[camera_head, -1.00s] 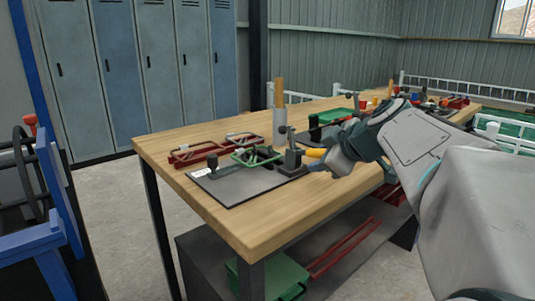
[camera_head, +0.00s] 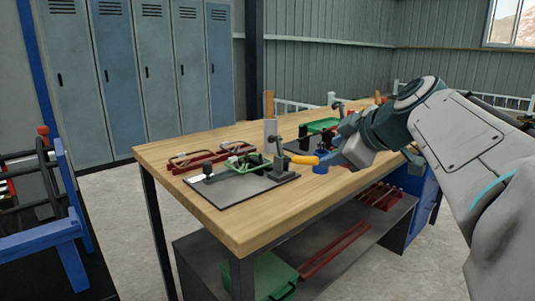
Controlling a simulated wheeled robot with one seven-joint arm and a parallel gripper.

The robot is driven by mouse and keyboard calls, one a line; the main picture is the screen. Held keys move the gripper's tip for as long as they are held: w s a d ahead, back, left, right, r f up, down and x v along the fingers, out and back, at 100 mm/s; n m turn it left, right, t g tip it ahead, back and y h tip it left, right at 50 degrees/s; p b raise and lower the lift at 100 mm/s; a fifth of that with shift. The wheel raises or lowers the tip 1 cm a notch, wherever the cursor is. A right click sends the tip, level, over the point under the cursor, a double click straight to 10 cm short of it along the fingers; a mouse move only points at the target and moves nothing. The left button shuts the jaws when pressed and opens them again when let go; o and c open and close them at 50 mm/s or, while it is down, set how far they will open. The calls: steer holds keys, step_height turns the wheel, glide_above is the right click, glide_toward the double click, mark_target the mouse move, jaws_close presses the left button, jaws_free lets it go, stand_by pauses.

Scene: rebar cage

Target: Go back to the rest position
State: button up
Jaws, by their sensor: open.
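My gripper (camera_head: 326,157) is at the end of my arm, which reaches in from the right above the wooden workbench (camera_head: 225,222). It is open, and its jaws are small in this view. A yellow-orange handle (camera_head: 303,159) shows just left of the gripper, and a blue round piece (camera_head: 321,168) shows just under it; I cannot tell whether either touches the gripper. A dark plate (camera_head: 232,191) on the bench carries a small green rebar cage (camera_head: 246,164) and black clamps.
Red rebar pieces (camera_head: 200,158) lie behind the plate. A blue frame (camera_head: 62,215) is at the left. The lower shelf holds a green box (camera_head: 268,278) and red bars. Front bench wood is bare.

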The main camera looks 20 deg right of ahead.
steer(key=shift+s+d+r, duration=0.15)
steer(key=shift+s+r, duration=0.2)
steer(key=shift+s, duration=0.25)
steer(key=shift+d, duration=0.1)
steer(key=shift+r, duration=0.1)
